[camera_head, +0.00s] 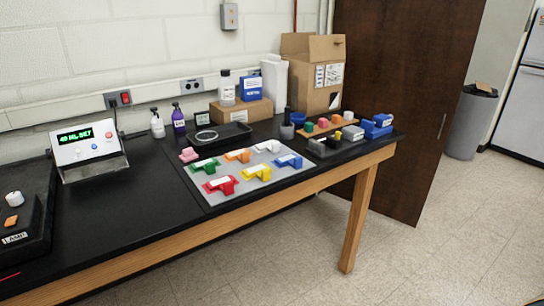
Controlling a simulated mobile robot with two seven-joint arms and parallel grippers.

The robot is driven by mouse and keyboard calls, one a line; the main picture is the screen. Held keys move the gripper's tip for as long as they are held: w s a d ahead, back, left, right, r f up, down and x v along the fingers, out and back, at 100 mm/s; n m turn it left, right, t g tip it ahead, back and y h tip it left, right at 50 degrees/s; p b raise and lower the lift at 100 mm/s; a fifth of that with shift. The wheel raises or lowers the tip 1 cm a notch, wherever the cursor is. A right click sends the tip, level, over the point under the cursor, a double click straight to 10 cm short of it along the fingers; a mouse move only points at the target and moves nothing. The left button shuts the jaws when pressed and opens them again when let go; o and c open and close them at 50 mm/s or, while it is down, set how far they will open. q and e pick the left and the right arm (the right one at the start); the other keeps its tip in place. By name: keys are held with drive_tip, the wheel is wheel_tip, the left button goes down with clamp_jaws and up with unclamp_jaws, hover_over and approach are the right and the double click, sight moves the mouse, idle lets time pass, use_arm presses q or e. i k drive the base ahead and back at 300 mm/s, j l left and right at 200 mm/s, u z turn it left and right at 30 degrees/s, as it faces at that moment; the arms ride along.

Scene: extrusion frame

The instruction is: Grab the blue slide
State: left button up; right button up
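A blue slide-like piece (289,161) with a pale top part lies on a light grey mat (238,198) on the black table. It is at the mat's right side. On the same mat are similar pieces: a white one (268,146), an orange one (238,156), a green one (205,166), a red one (221,185) and a yellow one (257,173). Another blue object (377,127) stands at the table's far right end; its exact form is too small to tell. Neither of my grippers is in view.
A display box (88,145) is at left. A board with coloured knobs (314,132) is at right. The table front left of the mat is clear.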

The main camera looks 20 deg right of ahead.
sight(296, 162)
drive_tip(key=i+l+u, duration=0.2)
drive_tip(key=l, duration=0.3)
drive_tip(key=l+u, duration=0.2)
drive_tip(key=l, duration=0.3)
drive_tip(key=l+u, duration=0.2)
drive_tip(key=l, duration=1.95)
